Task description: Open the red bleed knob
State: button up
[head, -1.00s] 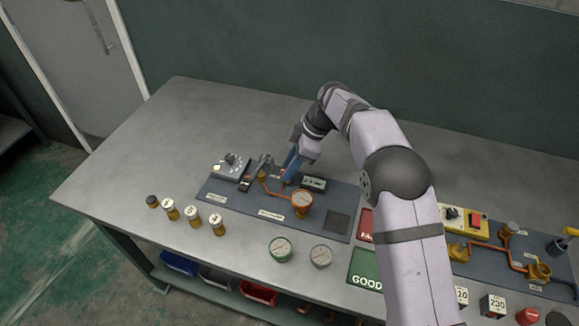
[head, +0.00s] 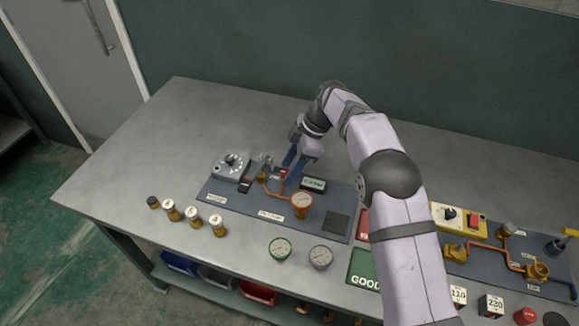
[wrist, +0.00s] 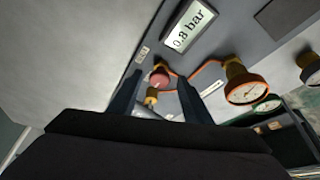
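The red bleed knob (head: 283,172) sits on the dark panel, beside the orange pipe and the small display. In the wrist view the round red knob (wrist: 160,78) shows in the gap between my two fingers. My gripper (head: 287,174) points down at the knob, its blue-grey fingers spread apart. The fingers also show apart in the wrist view (wrist: 157,76), one on each side of the knob. I cannot tell whether either finger touches it. The display (wrist: 188,26) reads 0.8 bar.
An orange-rimmed gauge (head: 302,201) stands just right of the knob, and brass fittings (head: 264,168) stand left. A grey dial box (head: 231,166) is farther left. Several brass cylinders (head: 194,217) and loose gauges (head: 280,249) lie nearer the front. The table's back left is clear.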

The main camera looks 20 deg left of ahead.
jog(key=shift+r, duration=0.1)
jog(key=b+v, duration=0.1)
jog(key=v, duration=0.6)
jog(key=shift+d, duration=0.1)
dwell(0.5)
jog(key=s+d+r+m+h+p, duration=0.1)
jog(key=s+d+r+m+p, duration=0.1)
jog(key=d+r+m+p, duration=0.3)
jog(key=s+d+r+m+t+p, duration=0.1)
jog(key=s+d+m+p, duration=0.15)
jog(key=d, duration=0.45)
jog(key=s+d+r+m+h+p, duration=0.1)
jog(key=d+r+m+p, duration=0.1)
jog(key=d+r+m, duration=0.3)
jog(key=s+d+m+h+p, duration=0.1)
jog(key=s+d+m+p, duration=0.3)
jog(key=s+d, duration=0.3)
jog(key=s+d+m+h+p, duration=0.1)
jog(key=s+d+m+p, duration=0.4)
jog(key=s, duration=0.8)
jog(key=d+m, duration=0.1)
jog(key=d, duration=0.2)
jog(key=shift+s+r+t, duration=0.3)
jog(key=shift+r+t, duration=0.05)
jog(key=shift+t, duration=0.05)
